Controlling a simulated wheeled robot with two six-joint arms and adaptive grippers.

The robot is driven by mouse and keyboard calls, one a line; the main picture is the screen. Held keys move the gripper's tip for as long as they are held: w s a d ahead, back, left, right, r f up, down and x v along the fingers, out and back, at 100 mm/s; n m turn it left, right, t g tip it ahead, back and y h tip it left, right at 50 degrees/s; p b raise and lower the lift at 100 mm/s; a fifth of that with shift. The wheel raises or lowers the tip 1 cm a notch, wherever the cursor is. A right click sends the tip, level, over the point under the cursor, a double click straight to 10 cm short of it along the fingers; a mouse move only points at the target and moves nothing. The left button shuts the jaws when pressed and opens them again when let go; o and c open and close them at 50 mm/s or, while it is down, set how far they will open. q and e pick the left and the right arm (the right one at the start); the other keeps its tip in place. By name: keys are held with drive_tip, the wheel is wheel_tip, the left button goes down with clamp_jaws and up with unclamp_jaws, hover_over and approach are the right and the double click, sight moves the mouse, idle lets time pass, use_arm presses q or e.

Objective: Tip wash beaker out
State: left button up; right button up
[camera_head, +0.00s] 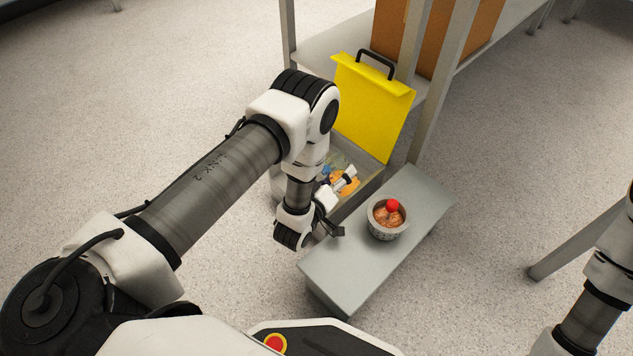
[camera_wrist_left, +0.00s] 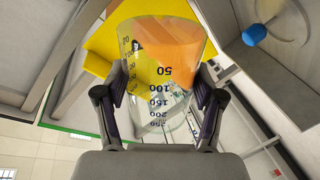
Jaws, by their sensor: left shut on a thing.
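The clear graduated beaker (camera_wrist_left: 165,85) fills the middle of the left wrist view, with orange at its base end. My left gripper (camera_wrist_left: 160,108) is shut on its sides, one finger on each side. In the head view my left gripper (camera_head: 334,208) hangs at the near side of the open yellow-lidded bin, beside the grey bench. The wrist and hand mostly hide the beaker there. An orange patch (camera_head: 345,183) shows just beyond the hand; I cannot tell whether it is in the beaker or the bin. My right gripper is out of view.
The yellow lid (camera_head: 365,100) stands raised. A metal bowl (camera_head: 386,232) with orange-brown contents and a red ball (camera_head: 392,206) stands on the bench (camera_head: 350,275). A shelf rack (camera_head: 445,75) stands behind. A blue round-headed thing (camera_wrist_left: 255,35) shows upper right in the wrist view.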

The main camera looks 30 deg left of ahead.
use_arm(q)
drive_tip(key=shift+f+n+b, duration=0.3)
drive_tip(key=shift+n+b, duration=0.2)
drive_tip(key=shift+n, duration=0.2)
idle(0.3)
drive_tip(key=shift+f+b, duration=0.3)
drive_tip(key=shift+f+n+g+b, duration=0.3)
drive_tip(key=shift+f+n+b, duration=0.4)
drive_tip(key=shift+f+b, duration=0.15)
drive_tip(key=shift+a+f+n+h+b, duration=0.1)
drive_tip(key=shift+f+n+h+b, duration=0.15)
drive_tip(key=shift+n+h+b, duration=0.35)
idle(0.5)
drive_tip(key=shift+w+a+r+n+p, duration=0.2)
drive_tip(key=shift+a+r+n+p, duration=0.25)
drive_tip(key=shift+a+n+p, duration=0.3)
idle(0.7)
drive_tip(key=shift+w+a+r+n+h+p, duration=0.1)
drive_tip(key=shift+a+r+n+h+p, duration=0.2)
drive_tip(key=shift+n, duration=0.3)
drive_tip(key=shift+a+r+n+h+p, duration=0.1)
drive_tip(key=shift+r+n+p, duration=0.1)
drive_tip(key=shift+n+p, duration=0.25)
idle(1.3)
